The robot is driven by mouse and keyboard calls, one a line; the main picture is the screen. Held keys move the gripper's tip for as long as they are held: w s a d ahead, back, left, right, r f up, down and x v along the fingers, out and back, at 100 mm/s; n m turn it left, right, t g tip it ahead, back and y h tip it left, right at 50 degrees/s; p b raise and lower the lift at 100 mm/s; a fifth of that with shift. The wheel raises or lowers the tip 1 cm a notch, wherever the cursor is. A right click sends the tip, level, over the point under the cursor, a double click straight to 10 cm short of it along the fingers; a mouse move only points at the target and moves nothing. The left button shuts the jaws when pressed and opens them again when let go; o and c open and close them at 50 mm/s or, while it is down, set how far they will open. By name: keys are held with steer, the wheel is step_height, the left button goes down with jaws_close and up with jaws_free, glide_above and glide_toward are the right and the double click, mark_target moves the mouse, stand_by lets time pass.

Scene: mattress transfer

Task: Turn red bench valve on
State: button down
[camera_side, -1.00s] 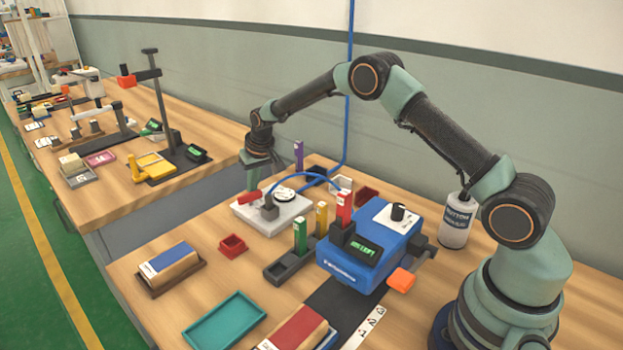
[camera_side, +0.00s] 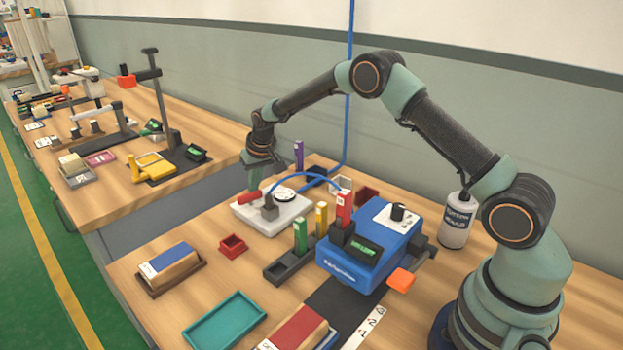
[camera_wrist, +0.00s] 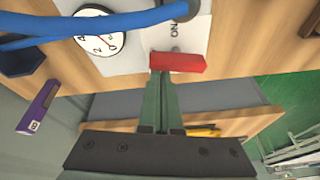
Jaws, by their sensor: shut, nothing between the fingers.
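The red valve handle (camera_side: 247,197) sits on the left side of a white plate (camera_side: 270,222) with a round dial (camera_side: 285,195). The wrist view shows the red handle (camera_wrist: 180,63) lying crosswise beyond my fingertips, with the dial (camera_wrist: 98,36) to its left. My gripper (camera_side: 254,186) is shut and empty, pointing down at the handle from behind. In the wrist view its fingertips (camera_wrist: 162,78) meet the handle's left end; whether they touch it, I cannot tell.
A blue hose (camera_side: 315,178) arches close to the dial. Purple (camera_side: 299,155), green (camera_side: 300,236), yellow (camera_side: 321,219) and red (camera_side: 343,207) upright blocks stand nearby. A blue machine (camera_side: 360,262) is at the right.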

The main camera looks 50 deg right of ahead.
steer(key=shift+s, duration=0.75)
steer(key=shift+s+a+f, duration=0.1)
steer(key=shift+s+a, duration=0.4)
steer(key=shift+s, duration=0.05)
stand_by(0.9)
steer(key=shift+w, duration=0.1)
